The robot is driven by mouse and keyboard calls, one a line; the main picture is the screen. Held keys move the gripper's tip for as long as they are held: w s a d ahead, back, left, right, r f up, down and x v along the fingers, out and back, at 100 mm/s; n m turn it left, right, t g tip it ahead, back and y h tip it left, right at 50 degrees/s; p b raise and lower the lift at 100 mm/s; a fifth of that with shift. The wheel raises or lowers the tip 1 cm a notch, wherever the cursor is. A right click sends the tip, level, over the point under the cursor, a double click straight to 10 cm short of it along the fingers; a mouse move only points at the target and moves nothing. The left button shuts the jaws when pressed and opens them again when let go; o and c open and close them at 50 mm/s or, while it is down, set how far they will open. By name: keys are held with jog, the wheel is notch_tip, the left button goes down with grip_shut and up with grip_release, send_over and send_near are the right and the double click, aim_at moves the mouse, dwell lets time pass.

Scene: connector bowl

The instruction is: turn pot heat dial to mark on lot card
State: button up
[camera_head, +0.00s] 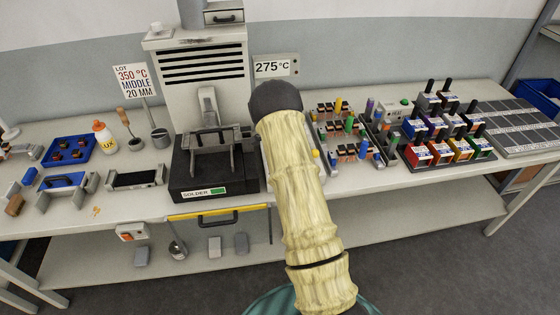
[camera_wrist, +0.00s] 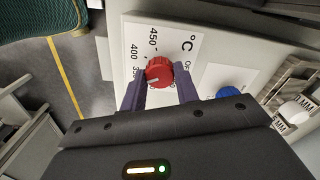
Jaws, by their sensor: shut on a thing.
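The red heat dial (camera_wrist: 159,71) sits on a white scale plate (camera_wrist: 185,47) marked °C, with 400 and 450 readable and another number partly hidden. A white pointer line on the dial points to the left in the wrist view. My gripper (camera_wrist: 160,80) is shut on the dial, one finger on each side. In the head view my arm hides the dial and gripper. The lot card (camera_head: 133,79) reads 350 °C, MIDDLE, 20 MM. The display (camera_head: 272,68) reads 275 °C. The solder pot (camera_head: 200,180) stands on the bench.
On the bench, the flux bottle (camera_head: 104,137) and blue tray (camera_head: 70,151) are left; coloured blocks (camera_head: 450,140) and a grey rack (camera_head: 515,125) are right.

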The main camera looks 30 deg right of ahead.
jog(key=o, duration=1)
jog(key=shift+c, duration=0.2)
jog(key=shift+r, duration=0.15)
notch_tip(320, 180, up, 17)
jog(key=b, duration=0.2)
jog(key=shift+r, duration=0.1)
jog(key=s+a+f+n+t, duration=0.1)
jog(key=s+a+n, duration=0.7)
jog(key=s, duration=0.5)
jog(key=s+a+f+n+t, duration=0.1)
jog(key=s+a+f+n, duration=0.1)
jog(key=s+a+n, duration=0.7)
jog(key=s+a, duration=0.1)
jog(key=s, duration=0.4)
jog(key=shift+s+t, duration=0.15)
jog(key=shift+t, duration=0.15)
